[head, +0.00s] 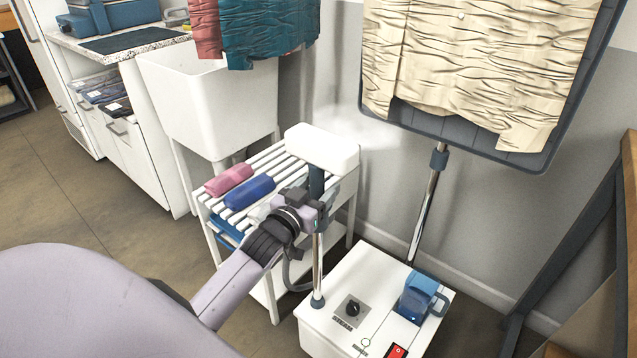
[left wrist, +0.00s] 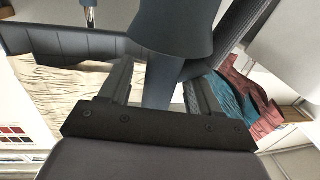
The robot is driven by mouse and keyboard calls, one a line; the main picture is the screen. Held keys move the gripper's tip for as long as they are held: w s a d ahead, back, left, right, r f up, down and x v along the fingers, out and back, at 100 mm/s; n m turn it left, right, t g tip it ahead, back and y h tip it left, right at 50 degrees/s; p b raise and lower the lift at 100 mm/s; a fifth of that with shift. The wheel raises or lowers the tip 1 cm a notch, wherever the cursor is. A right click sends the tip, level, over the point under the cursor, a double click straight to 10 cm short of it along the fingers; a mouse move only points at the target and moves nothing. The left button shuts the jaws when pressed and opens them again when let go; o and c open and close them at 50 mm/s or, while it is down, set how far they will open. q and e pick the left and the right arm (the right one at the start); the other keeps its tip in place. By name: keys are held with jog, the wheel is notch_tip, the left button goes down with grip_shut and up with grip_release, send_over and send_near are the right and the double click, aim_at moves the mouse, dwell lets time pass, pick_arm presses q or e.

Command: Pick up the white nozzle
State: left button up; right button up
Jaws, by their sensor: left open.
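The white nozzle (head: 322,150) is a rounded white block on a dark blue handle (head: 316,182), standing upright on top of a chrome pole (head: 317,262). My left gripper (head: 316,205) is at the handle, just below the white block. In the left wrist view, the dark blue handle (left wrist: 160,85) passes between the fingers of my left gripper (left wrist: 158,92), which is open. A gap shows beside the handle; whether either finger touches it is unclear. My right gripper is not in view.
The pole rises from a white steamer base (head: 335,320) with a knob and blue tank (head: 418,298). A slatted white rack (head: 208,205) holds pink and blue rolls behind the gripper. A cream cloth (head: 470,60) hangs on a board at right; a white sink (head: 205,105) stands at back left.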

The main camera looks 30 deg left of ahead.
pick_arm(q)
jog(key=shift+w, duration=0.1)
jog(key=c, duration=0.9)
grip_shut()
jog(key=shift+r, duration=0.15)
